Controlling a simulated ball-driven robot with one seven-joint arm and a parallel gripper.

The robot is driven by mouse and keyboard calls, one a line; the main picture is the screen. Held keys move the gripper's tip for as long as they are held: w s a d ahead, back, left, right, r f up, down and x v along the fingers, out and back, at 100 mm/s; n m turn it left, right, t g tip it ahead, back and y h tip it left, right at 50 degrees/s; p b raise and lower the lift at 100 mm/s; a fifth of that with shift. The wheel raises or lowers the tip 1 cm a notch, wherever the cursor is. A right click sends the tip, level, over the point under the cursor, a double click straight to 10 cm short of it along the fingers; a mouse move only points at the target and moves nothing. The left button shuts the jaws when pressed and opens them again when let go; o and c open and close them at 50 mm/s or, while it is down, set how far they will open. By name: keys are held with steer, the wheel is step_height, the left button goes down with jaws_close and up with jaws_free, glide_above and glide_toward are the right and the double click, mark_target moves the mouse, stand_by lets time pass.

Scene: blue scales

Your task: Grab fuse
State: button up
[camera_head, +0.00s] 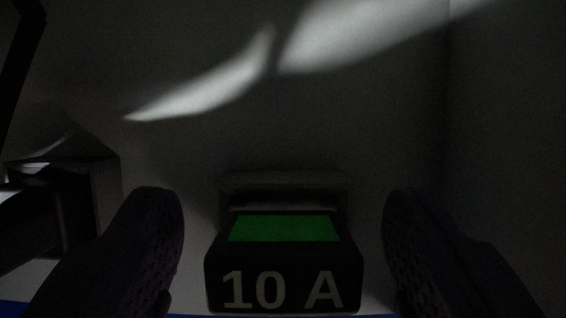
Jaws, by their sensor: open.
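The fuse (283,265) is a dark block with a green rectangle on its upper face and "10 A" printed on its near face. It is at the bottom centre of the view. A grey holder or slot (283,182) shows right behind it; whether the fuse is seated in it I cannot tell. My gripper (283,225) is open, with one dark padded finger on each side of the fuse. A gap shows between each finger and the fuse. The lower ends of the fingers are cut off by the frame.
A dark box-like part (90,195) stands at the left, beyond the left finger. A grey wall (350,120) with bright light patches fills the back, and a corner edge runs down the right side. A blue strip (15,308) shows along the bottom edge. The scene is dim.

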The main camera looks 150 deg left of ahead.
steer(key=c, duration=1.1)
steer(key=shift+o, duration=0.2)
steer(key=shift+r, duration=0.1)
